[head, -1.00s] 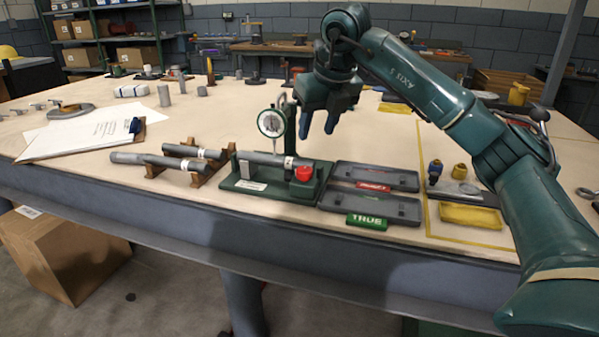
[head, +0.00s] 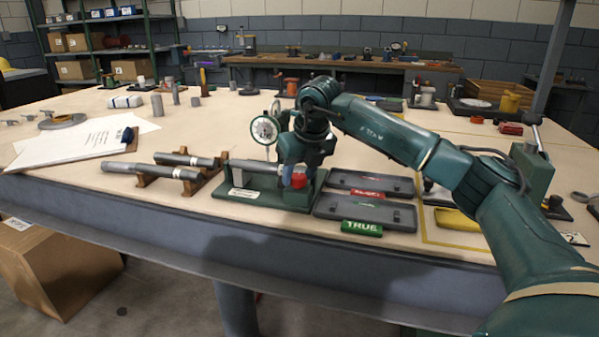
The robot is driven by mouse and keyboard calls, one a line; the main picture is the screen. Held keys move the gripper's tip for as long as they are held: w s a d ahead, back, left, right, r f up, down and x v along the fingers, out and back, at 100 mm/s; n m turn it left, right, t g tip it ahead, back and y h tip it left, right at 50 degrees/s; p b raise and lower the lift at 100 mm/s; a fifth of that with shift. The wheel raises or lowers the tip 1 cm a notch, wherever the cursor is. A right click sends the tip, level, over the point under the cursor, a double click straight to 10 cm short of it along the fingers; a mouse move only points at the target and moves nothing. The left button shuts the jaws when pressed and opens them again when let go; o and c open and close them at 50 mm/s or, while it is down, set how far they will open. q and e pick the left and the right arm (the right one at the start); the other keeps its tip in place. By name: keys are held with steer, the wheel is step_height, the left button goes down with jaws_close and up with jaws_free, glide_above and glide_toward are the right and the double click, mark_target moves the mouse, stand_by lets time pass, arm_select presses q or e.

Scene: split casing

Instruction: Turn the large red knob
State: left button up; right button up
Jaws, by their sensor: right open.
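The red knob (head: 299,181) is on the right end of a green fixture (head: 243,203) that holds a grey bar and a dial gauge (head: 265,130). My right gripper (head: 293,179) is open and points down at the knob, its fingers close around or just behind it. I cannot tell if they touch the knob. The gripper hides the gauge stand and the bar's right end. My left gripper is not in view.
Two grey bars (head: 150,170) rest on wooden supports left of the fixture. A clipboard (head: 75,143) lies at the left. The table's front edge is close.

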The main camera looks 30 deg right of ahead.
steer(key=c, duration=0.7)
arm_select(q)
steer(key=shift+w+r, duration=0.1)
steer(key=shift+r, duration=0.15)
arm_select(e)
steer(key=shift+m, duration=0.4)
steer(key=shift+a+r+m+h+p, duration=0.1)
steer(key=shift+m+h+p, duration=0.45)
steer(key=shift+m, duration=0.35)
steer(key=shift+m+g+h+p, duration=0.35)
steer(key=shift+m+g+p, duration=0.1)
steer(key=shift+m, duration=0.75)
steer(key=shift+w+m+h+p, duration=0.1)
steer(key=shift+m+h+p, duration=0.2)
steer(key=shift+m, duration=0.6)
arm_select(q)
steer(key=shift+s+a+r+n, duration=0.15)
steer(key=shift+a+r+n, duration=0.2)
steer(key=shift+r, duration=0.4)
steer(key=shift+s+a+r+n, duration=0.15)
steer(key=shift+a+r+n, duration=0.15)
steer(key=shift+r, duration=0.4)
arm_select(e)
steer(key=shift+m, duration=0.5)
